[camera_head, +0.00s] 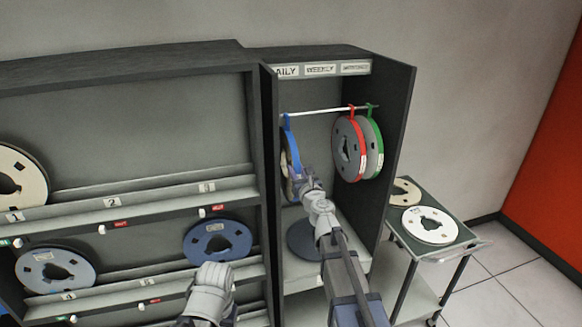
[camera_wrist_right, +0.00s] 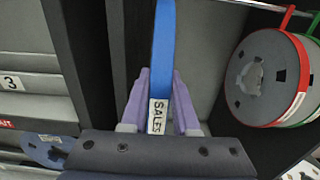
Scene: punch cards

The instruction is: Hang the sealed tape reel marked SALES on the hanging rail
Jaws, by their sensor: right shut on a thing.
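The blue-banded tape reel (camera_head: 290,160) hangs edge-on at the left end of the white hanging rail (camera_head: 322,111) in the open cabinet. Its blue strap reaches up to the rail; I cannot tell whether the hook rests on it. In the right wrist view its blue band (camera_wrist_right: 163,50) carries a label (camera_wrist_right: 157,116) reading SALES. My right gripper (camera_head: 303,178) is shut on this reel at the label; its fingers also show in the right wrist view (camera_wrist_right: 159,100). My left arm's end (camera_head: 210,292) is low in the head view, and its fingers cannot be made out.
A red-banded reel (camera_head: 347,150) and a green-banded reel (camera_head: 374,148) hang on the rail's right part. Cabinet side walls flank the rail closely. A dark reel (camera_head: 303,241) lies below. Shelves with reels stand left; a cart (camera_head: 462,236) with reels stands right.

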